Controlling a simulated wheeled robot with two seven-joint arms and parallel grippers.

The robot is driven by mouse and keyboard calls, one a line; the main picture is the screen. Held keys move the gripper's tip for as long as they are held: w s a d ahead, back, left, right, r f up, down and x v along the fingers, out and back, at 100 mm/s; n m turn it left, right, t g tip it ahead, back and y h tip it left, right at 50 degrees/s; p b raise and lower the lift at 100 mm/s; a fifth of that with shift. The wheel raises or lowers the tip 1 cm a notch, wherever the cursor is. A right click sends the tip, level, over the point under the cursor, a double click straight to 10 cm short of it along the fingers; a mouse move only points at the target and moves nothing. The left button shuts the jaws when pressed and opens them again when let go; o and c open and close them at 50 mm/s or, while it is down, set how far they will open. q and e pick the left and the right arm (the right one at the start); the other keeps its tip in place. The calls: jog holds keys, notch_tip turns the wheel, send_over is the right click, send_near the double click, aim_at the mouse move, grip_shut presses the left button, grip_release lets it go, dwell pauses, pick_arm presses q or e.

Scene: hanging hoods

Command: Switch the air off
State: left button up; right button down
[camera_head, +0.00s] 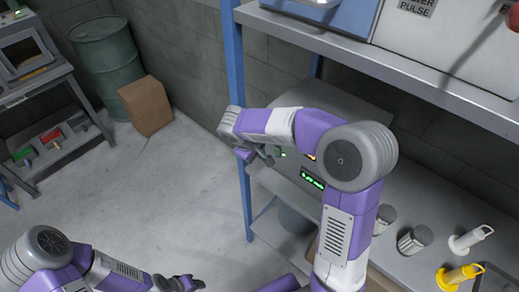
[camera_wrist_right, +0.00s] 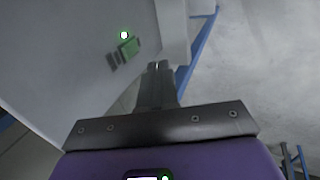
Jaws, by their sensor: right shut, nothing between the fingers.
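A grey box-shaped device with a lit green display (camera_head: 312,179) stands on the lower shelf, partly hidden behind my right arm. My right gripper (camera_head: 266,155) is in front of the device's left side. In the wrist view the right fingertips (camera_wrist_right: 158,66) are together and empty, to the right of and below the button, apart from it. My left gripper (camera_head: 190,284) is low at the bottom edge, away from the shelf; its finger opening is unclear.
The blue-posted shelf rack (camera_head: 233,70) has an upper shelf edge (camera_head: 400,70) above my right arm. Metal cans (camera_head: 414,239), a white-handled item (camera_head: 470,239) and a yellow one (camera_head: 459,277) stand right. A green barrel (camera_head: 106,55) and cardboard box (camera_head: 146,106) stand back left; the floor between is clear.

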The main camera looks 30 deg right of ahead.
aim_at(277, 152)
pick_arm(q)
jog(key=shift+r+p, duration=0.3)
jog(key=shift+p, duration=0.05)
pick_arm(e)
jog(key=w+d+f, duration=0.2)
jog(key=d+f, duration=0.2)
jog(key=d, duration=0.2)
jog(key=shift+w+f, duration=0.25)
jog(key=shift+f, duration=0.15)
pick_arm(q)
jog(key=shift+r, duration=0.1)
